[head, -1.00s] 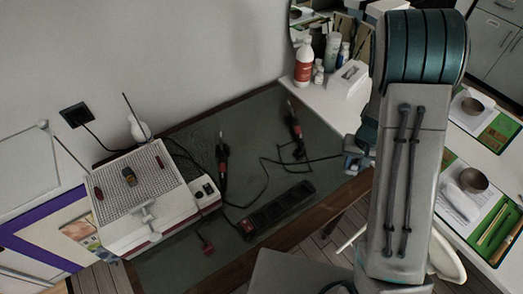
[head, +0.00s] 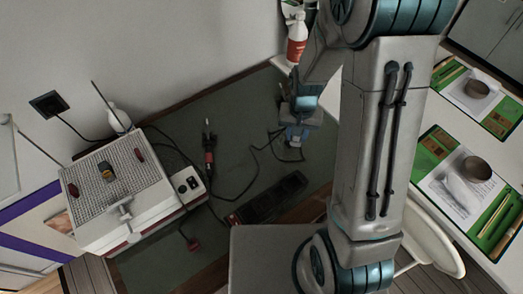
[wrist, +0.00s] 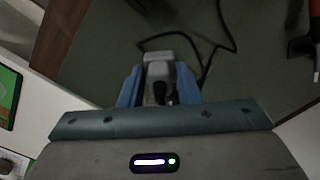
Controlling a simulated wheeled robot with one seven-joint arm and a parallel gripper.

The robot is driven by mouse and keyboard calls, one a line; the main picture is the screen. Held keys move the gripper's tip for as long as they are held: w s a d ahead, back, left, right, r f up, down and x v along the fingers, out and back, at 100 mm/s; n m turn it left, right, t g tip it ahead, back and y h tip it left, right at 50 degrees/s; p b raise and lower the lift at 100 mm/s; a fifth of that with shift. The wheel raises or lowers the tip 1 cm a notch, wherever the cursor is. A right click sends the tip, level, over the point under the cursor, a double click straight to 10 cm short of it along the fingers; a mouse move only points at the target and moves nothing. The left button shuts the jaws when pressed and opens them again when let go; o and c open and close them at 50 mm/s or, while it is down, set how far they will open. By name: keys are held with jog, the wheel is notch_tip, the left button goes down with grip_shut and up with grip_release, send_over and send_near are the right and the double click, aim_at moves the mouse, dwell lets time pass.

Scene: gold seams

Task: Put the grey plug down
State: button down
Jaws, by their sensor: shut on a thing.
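My gripper (head: 297,138) is over the right part of the dark green table mat, its blue fingers pointing down. In the wrist view, the blue fingers (wrist: 158,85) are shut on the grey plug (wrist: 158,68), one finger on each side. A dark cable runs from the plug and loops across the mat. In the head view the plug is mostly hidden by my gripper. I cannot tell whether the plug touches the mat. The black power strip (head: 268,199) lies nearer the camera, to the left of and below my gripper.
A red-and-black iron (head: 209,153) with its cable lies left of my gripper. A white box with a gridded top (head: 130,201) stands further left. A red plug (head: 193,244) lies near the front edge. A white-and-red bottle (head: 297,40) stands behind. Bare mat (head: 245,125) lies between.

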jog(key=w+a+f+b, duration=0.1)
jog(key=a+f, duration=0.1)
jog(key=a, duration=0.1)
jog(key=w+a+f+b, duration=0.1)
jog(key=w+a+f, duration=0.1)
jog(key=a, duration=0.2)
jog(key=w+a+f+b, duration=0.1)
jog(key=w+a+f, duration=0.1)
jog(key=a+f, duration=0.1)
jog(key=shift+a+f, duration=0.1)
jog(key=shift+a, duration=0.15)
jog(key=shift+w+f+b, duration=0.1)
jog(key=shift+f+b, duration=1.1)
jog(key=shift+f, duration=0.65)
jog(key=shift+f+b, duration=0.5)
jog(key=shift+f, duration=0.1)
jog(key=shift+f, duration=0.1)
jog(key=c, duration=1.1)
grip_release()
jog(key=shift+o, duration=0.2)
jog(key=shift+r, duration=0.2)
